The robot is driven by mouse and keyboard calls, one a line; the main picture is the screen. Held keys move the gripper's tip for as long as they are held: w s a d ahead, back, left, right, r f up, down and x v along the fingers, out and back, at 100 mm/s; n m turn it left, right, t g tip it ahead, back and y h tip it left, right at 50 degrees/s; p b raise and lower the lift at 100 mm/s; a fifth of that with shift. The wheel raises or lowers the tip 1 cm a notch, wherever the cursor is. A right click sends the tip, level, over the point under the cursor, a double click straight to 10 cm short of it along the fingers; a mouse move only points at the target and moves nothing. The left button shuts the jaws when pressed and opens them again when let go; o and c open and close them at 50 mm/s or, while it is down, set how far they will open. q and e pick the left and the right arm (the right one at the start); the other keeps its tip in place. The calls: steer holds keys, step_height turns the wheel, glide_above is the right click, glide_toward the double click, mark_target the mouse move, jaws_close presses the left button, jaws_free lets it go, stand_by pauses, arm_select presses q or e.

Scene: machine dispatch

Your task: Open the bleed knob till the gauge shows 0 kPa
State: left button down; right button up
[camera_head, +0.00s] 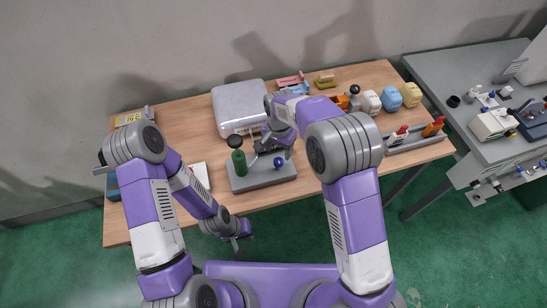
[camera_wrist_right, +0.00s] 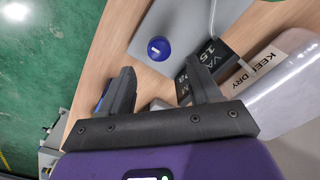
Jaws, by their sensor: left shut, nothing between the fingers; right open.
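A blue round knob (camera_head: 279,161) sits on the right part of a grey unit (camera_head: 264,179) on the wooden table. In the right wrist view the blue knob (camera_wrist_right: 158,48) has a small white mark and lies just beyond the fingers, in line with the gap. A green cylinder (camera_head: 239,163) with a black round part (camera_head: 235,141) above it stands on the unit's left. No gauge reading is legible. My right gripper (camera_wrist_right: 163,78) is open and empty, above the unit and apart from the knob. My left gripper (camera_head: 245,238) is shut and empty, low before the table's front edge.
A silver box (camera_head: 238,104) stands behind the unit. A black label (camera_wrist_right: 208,62) with partly hidden white lettering lies close to one right finger. A grey bench (camera_head: 450,75) stands further right.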

mark_target(279, 160)
step_height(279, 160, down, 6)
steer(key=shift+f, duration=0.25)
steer(key=c, duration=1)
steer(key=shift+c, duration=0.2)
